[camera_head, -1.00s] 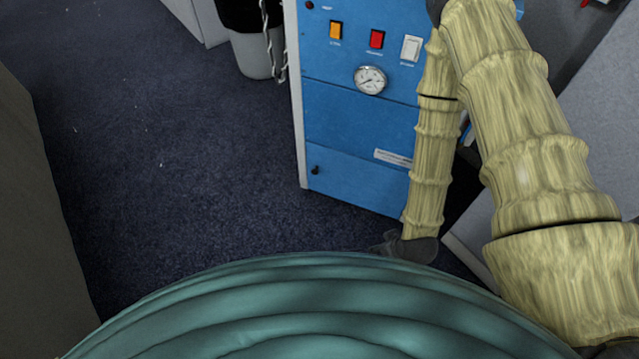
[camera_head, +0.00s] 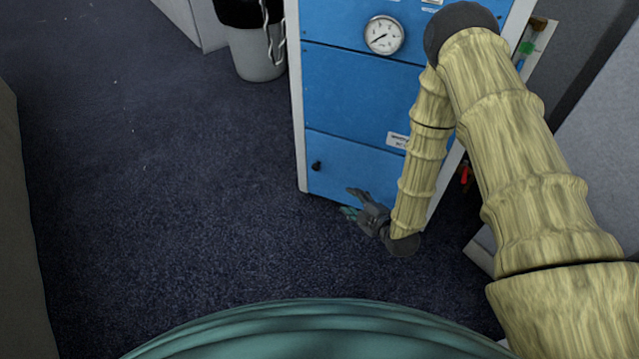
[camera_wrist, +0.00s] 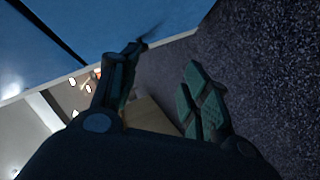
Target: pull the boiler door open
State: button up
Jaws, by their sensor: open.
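The blue boiler (camera_head: 360,95) stands upright in the upper middle of the head view. Its lower door panel (camera_head: 350,160) sits flush in the front, with a small black knob (camera_head: 317,166) near its left edge. My gripper (camera_head: 348,202) is open and empty, low in front of the door, to the right of and below the knob. In the wrist view my gripper (camera_wrist: 165,62) has its two fingers spread, with the blue front (camera_wrist: 115,20) at upper left. A dark blurred bit at the left fingertip cannot be told apart clearly.
A round gauge (camera_head: 384,35) is on the boiler's upper front. A grey bin (camera_head: 257,57) stands to the boiler's left. The dark carpet (camera_head: 170,190) is clear at left and in front. Grey furniture (camera_head: 595,130) closes in the right side.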

aim_at(318, 170)
jog(key=shift+w+a+f+n+t+y+b, duration=0.6)
jog(key=shift+w+a+n+b, duration=0.85)
jog(key=shift+w+b, duration=1.2)
jog(key=shift+w+a+f+n+t+y+b, duration=0.4)
jog(key=shift+w+a+f+n+y+b, duration=0.55)
jog(key=shift+w+a+b, duration=1.3)
jog(key=shift+w+a+f+n+t+y+b, duration=0.55)
jog(key=shift+w+a+n+b, duration=0.75)
jog(key=shift+w+b, duration=1.7)
jog(key=shift+w, duration=0.2)
grip_shut()
